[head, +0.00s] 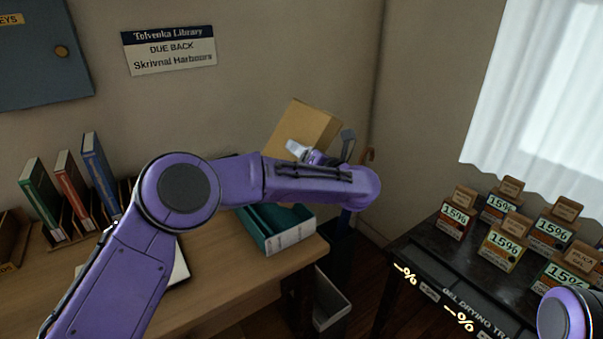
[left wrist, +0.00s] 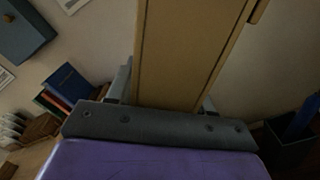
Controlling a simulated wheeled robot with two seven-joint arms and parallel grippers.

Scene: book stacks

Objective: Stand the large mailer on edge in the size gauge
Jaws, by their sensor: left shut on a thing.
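The large mailer (head: 309,118), a flat tan packet, is held up tilted in the head view, above the back right of the wooden desk. My left gripper (head: 322,150) is shut on its lower part. In the left wrist view the mailer (left wrist: 190,45) rises between the fingers and fills the middle of the picture. My left forearm hides part of the desk below. I cannot tell for sure which thing is the size gauge; a teal open box (head: 270,236) with a white label stands under my forearm. My right gripper is out of view.
Several upright books (head: 72,190) stand in wooden holders at the desk's left. A pale bin (head: 331,300) is on the floor right of the desk (head: 235,293). A dark table (head: 440,262) with several 15% blocks stands at right. The wall is close behind the mailer.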

